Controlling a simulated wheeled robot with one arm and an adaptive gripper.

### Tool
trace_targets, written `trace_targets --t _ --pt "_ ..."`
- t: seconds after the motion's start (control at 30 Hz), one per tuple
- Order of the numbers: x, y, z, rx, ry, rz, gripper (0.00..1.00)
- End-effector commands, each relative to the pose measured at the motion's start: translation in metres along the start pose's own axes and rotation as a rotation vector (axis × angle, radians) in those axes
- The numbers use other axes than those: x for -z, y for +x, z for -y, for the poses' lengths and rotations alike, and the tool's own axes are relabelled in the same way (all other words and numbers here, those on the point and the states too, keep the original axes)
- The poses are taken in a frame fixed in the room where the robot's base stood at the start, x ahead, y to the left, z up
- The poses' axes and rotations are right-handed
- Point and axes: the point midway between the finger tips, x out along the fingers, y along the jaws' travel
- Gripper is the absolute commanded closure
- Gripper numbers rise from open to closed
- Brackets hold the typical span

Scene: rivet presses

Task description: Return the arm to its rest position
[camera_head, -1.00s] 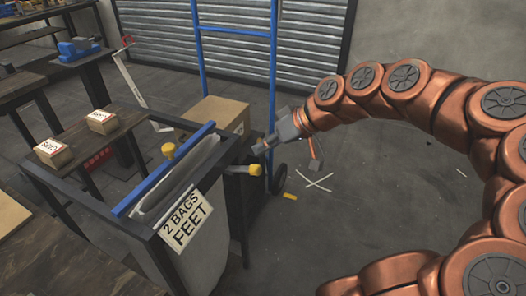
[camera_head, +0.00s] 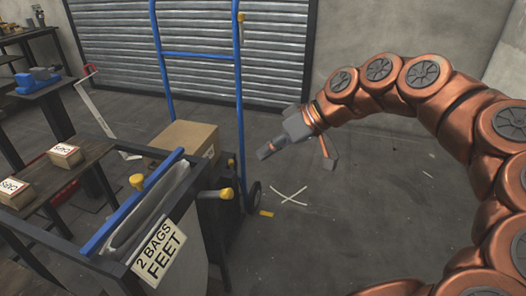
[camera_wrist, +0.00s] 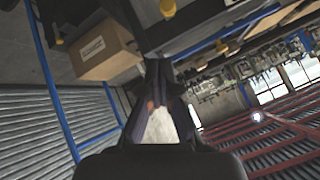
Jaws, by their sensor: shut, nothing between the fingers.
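My copper-coloured arm curves in from the right side of the head view. My gripper (camera_head: 264,152) is at its end, in the air over the open floor, shut with nothing held. It points left and down, to the right of the hand truck and apart from it. In the wrist view my gripper (camera_wrist: 157,72) shows as dark fingers in the lower middle, meeting at the tips.
A blue hand truck (camera_head: 239,100) carries a cardboard box (camera_head: 185,140). Small boxes (camera_head: 64,155) sit on a shelf.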

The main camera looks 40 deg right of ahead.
Motion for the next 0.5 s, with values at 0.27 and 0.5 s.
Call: trace_targets --t 0.27,0.5 --pt "0.0003 0.0000 -0.0001 -0.001 0.000 -0.001 1.00" --pt "-0.0005 0.0056 0.0076 0.000 -0.005 0.024 1.00"
